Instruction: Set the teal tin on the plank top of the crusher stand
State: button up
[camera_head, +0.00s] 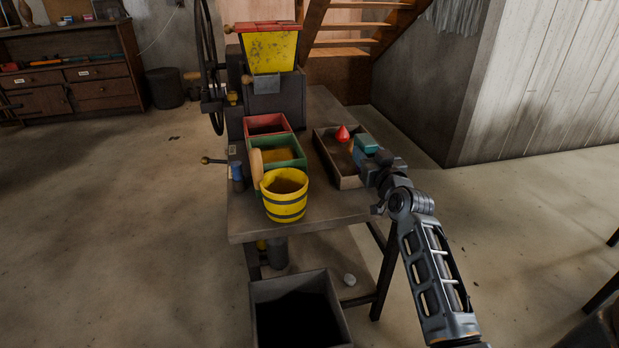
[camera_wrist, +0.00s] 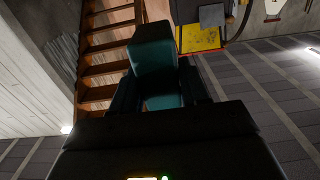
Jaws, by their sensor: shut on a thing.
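The teal tin (camera_head: 366,141) is held in my gripper (camera_head: 372,158), over the right wall of a wooden tray in the head view. In the wrist view the teal tin (camera_wrist: 153,55) sits between the dark fingers of my gripper (camera_wrist: 160,95), which cover its sides. My gripper is shut on it. The crusher stand's plank top (camera_head: 246,222) is a grey-brown table surface. It carries the tray, bins and crusher. I cannot tell whether the tin touches the tray.
On the stand are the wooden tray (camera_head: 349,182) with a red pear-shaped thing (camera_head: 342,133), a yellow bucket (camera_head: 285,204), a green bin (camera_head: 297,160), a red bin (camera_head: 267,122) and the yellow hopper (camera_head: 270,52). A dark open box (camera_head: 343,322) stands below. Bare top shows between bucket and tray.

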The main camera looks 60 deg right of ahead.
jog(key=w+a+f+p, duration=0.1)
jog(key=w+f+p, duration=0.1)
jog(key=w+p, duration=0.1)
jog(key=w+a+f+p, duration=0.2)
jog(key=w+p, duration=0.1)
jog(key=p, duration=0.1)
jog(key=w+a+f+p, duration=0.1)
jog(key=w+f+p, duration=0.1)
jog(key=w+p, duration=0.1)
jog(key=shift+w+a+f, duration=0.15)
jog(key=shift+w+a, duration=0.2)
jog(key=shift+w, duration=0.2)
jog(key=shift+w+f+p, duration=0.1)
jog(key=shift+f+p, duration=0.1)
jog(key=shift+p, duration=0.1)
jog(key=shift+a+f+b, duration=0.1)
jog(key=shift+f+b, duration=0.65)
jog(key=shift+f, duration=1.3)
jog(key=shift+f, duration=0.2)
jog(key=o, duration=0.8)
